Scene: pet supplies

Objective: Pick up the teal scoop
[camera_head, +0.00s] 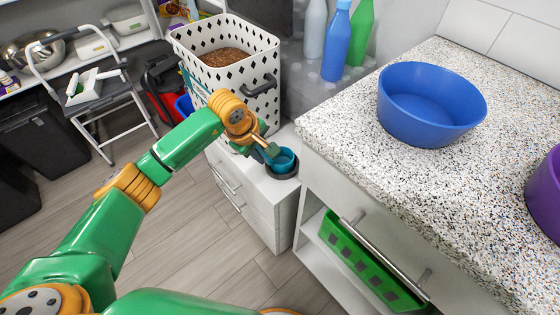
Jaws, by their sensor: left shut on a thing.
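The teal scoop (284,161) is a small round cup shape above the white drawer cabinet, beside the counter. My left gripper (267,150) reaches it from the upper left and is shut on it, though the fingers and the grip are small and partly hidden. A dark round shape, which looks like a bowl (284,174), shows just under the scoop. I cannot tell whether the scoop touches it. My right gripper is out of view.
A white bin (258,100) with brown pellets stands behind the gripper. The speckled counter (350,130) on the right holds a blue bowl (428,115) and a purple bowl (545,195). Bottles (335,45) stand at the back. A folding step stool (85,90) is at left.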

